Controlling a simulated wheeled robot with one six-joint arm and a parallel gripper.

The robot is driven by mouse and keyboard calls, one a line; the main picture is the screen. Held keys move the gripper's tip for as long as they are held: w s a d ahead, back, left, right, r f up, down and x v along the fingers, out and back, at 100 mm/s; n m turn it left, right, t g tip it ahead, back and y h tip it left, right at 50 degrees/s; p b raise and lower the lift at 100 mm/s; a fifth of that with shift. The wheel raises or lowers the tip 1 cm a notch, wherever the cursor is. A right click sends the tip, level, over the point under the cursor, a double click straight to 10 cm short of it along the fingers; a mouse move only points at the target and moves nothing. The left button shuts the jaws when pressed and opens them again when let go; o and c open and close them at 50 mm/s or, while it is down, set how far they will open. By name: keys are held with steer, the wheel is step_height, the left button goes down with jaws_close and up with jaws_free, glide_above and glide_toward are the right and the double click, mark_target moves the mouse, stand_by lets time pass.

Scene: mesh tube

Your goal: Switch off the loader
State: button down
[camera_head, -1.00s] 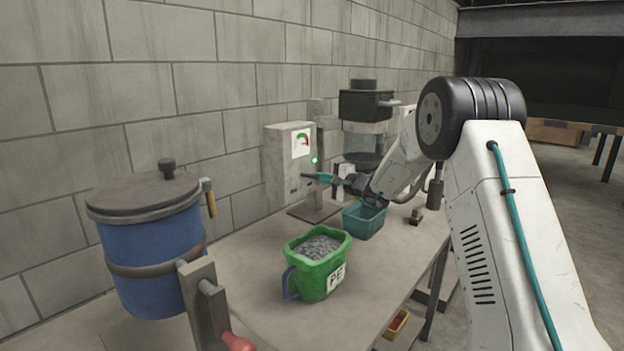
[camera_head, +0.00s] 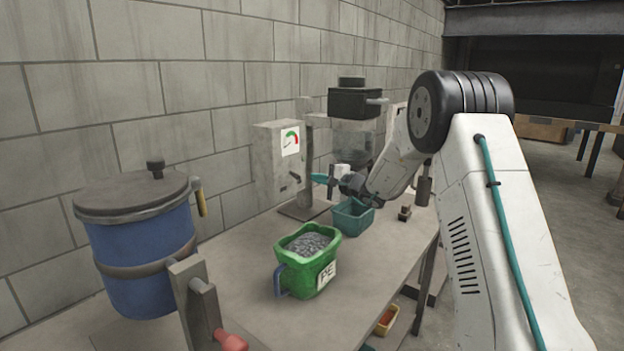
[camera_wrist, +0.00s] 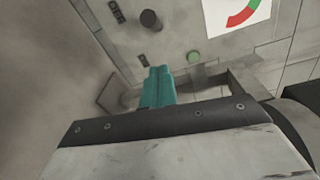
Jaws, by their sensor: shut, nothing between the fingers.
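The loader's grey control box (camera_head: 280,163) stands at the wall end of the bench and carries a gauge label (camera_head: 290,142). A small dark switch lever (camera_head: 295,175) shows on its right face. The wrist view shows a round dark knob (camera_wrist: 151,20) and a dull green lamp (camera_wrist: 194,57) on the box. No glow shows from the lamp in the head view. My gripper (camera_head: 314,178) has teal fingers, shut and empty, just right of the box and apart from the lever. In the wrist view the fingertips (camera_wrist: 158,70) lie below the knob and lamp.
A black hopper (camera_head: 354,103) with a clear chamber stands behind my gripper. A teal bin (camera_head: 352,219) sits below it. A green tub (camera_head: 290,268) of grey pellets and a blue lidded drum (camera_head: 148,256) stand nearer.

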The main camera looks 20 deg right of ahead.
steer(key=s+a, duration=0.1)
steer(key=s, duration=0.8)
steer(key=shift+s+r, duration=0.25)
steer(key=shift+s, duration=0.1)
steer(key=shift+a, duration=0.15)
